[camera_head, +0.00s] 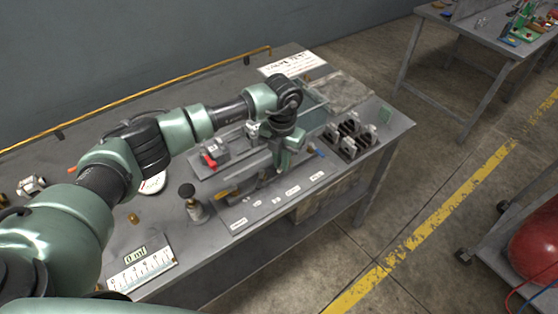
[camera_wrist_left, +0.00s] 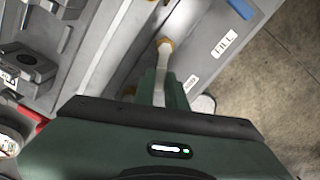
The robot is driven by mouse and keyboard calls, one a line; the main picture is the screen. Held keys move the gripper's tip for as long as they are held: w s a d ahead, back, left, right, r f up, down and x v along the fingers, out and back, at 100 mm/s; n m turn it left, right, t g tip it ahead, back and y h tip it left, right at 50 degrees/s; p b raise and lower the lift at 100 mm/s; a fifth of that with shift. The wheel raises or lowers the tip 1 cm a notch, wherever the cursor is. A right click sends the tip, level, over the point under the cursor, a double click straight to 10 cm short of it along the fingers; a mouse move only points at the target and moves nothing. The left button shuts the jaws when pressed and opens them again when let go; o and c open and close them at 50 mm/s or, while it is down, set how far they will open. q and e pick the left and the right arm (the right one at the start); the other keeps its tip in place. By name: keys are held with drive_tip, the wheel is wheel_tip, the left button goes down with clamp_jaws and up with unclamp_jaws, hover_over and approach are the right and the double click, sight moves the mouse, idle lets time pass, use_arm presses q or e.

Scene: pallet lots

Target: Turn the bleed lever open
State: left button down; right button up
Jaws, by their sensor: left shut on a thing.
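My left gripper (camera_head: 283,168) reaches down over the front of the grey valve fixture (camera_head: 243,178) in the head view. In the left wrist view its green fingers (camera_wrist_left: 162,90) are shut on a pale lever (camera_wrist_left: 165,58) with a yellow-orange end. The lever stands out from the fixture's grey face beside a small label (camera_wrist_left: 190,83) that is too small to read, so I cannot confirm from it that this is the bleed lever. A label reading FILL (camera_wrist_left: 224,43) is to the right. In the head view the gripper hides the held lever. My right gripper is not in view.
A blue handle (camera_head: 318,150) is just right of the gripper, and a red handle (camera_head: 209,160) is to its left. A yellow handle (camera_head: 228,193) lies on the fixture's front left. A black-knobbed part (camera_head: 187,190) and a 0 ml display (camera_head: 135,255) are further left.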

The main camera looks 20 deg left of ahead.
use_arm(q)
drive_tip(key=n, duration=0.2)
drive_tip(key=d+n+b, duration=0.1)
drive_tip(key=shift+d+n, duration=0.1)
drive_tip(key=shift+n, duration=0.3)
drive_tip(key=n, duration=0.1)
drive_tip(key=d+n+b, duration=0.1)
drive_tip(key=shift+w+n, duration=0.15)
drive_tip(key=shift+n, duration=0.15)
drive_tip(key=n, duration=0.2)
drive_tip(key=d+n+b, duration=0.1)
drive_tip(key=shift+w, duration=0.25)
drive_tip(key=shift+w+d+r+n+b, duration=0.1)
drive_tip(key=shift+w+d+n+b, duration=0.1)
drive_tip(key=shift+n, duration=0.65)
drive_tip(key=shift+w+d+n+b, duration=0.1)
drive_tip(key=shift+w+n+b, duration=0.05)
drive_tip(key=shift+n, duration=0.7)
drive_tip(key=c, duration=1.5)
unclamp_jaws()
drive_tip(key=shift+o, duration=0.2)
drive_tip(key=shift+r, duration=0.1)
